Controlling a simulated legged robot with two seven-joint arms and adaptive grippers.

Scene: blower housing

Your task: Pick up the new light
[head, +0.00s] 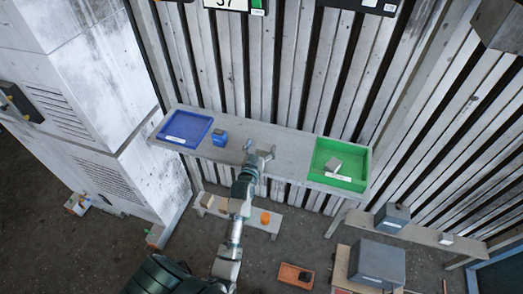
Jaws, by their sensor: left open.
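My left gripper (260,153) is open and empty over the middle of a grey shelf (290,146) against the slatted wall. A blue tray (171,127) with a white label is at the shelf's left end. A small blue object (219,138) stands just right of that tray, left of my gripper. I cannot tell which of these small objects is the new light. My right gripper is not in view.
A tall grey cabinet (105,80) stands left of the shelf. A lower bench (255,222) with an orange cylinder (265,218) is below. Grey boxes (377,262) and another bench (430,236) are at lower right.

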